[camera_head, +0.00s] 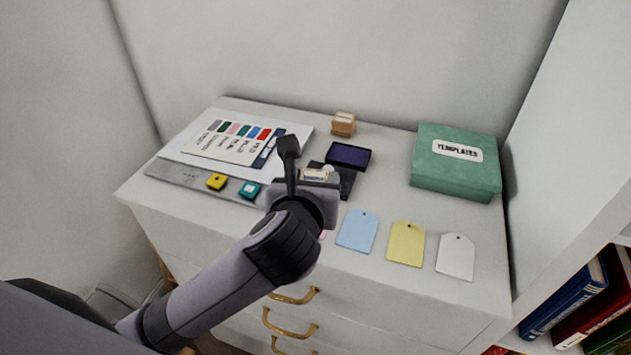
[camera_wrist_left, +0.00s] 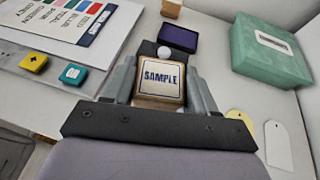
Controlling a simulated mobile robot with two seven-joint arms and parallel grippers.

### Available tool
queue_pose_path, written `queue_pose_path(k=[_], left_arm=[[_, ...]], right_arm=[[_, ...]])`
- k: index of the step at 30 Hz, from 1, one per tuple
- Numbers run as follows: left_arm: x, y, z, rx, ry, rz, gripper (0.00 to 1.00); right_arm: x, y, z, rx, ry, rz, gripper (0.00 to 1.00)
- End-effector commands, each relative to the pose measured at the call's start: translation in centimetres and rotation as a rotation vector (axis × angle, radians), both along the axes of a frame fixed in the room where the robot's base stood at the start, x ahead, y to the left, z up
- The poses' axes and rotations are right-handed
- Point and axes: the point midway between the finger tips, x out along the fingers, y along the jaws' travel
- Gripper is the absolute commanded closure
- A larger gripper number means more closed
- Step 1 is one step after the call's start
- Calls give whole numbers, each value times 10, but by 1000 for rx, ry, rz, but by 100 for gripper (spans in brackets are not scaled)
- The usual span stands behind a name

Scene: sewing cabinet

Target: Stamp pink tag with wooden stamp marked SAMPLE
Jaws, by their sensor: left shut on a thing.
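The wooden stamp marked SAMPLE (camera_wrist_left: 160,76) is between the fingers of my left gripper (camera_head: 310,177), which is shut on it. Its label faces the left wrist camera, and part of the stamp (camera_head: 314,175) shows in the head view. The gripper is over the front middle of the cabinet top. The pink tag (camera_head: 323,235) is almost wholly hidden behind my left arm; only a sliver shows, left of the blue tag. An open ink pad (camera_head: 348,155) with a dark purple surface lies just behind the gripper; it also shows in the left wrist view (camera_wrist_left: 178,38).
Blue (camera_head: 358,231), yellow (camera_head: 406,243) and white (camera_head: 456,256) tags lie along the front. A green TEMPLATES box (camera_head: 456,170) stands at right, another wooden stamp (camera_head: 343,124) at back. A colour chart (camera_head: 225,140), a yellow block (camera_head: 216,181) and a teal block (camera_head: 249,190) are left.

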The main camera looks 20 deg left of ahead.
Motion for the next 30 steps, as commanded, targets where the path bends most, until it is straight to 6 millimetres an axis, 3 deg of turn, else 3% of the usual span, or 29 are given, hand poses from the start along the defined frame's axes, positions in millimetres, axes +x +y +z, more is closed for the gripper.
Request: queue_pose_path(k=[30], left_arm=[[0, 0, -51, 1, 1, 0, 74]], right_arm=[[-1, 0, 0, 0, 1, 1, 0]])
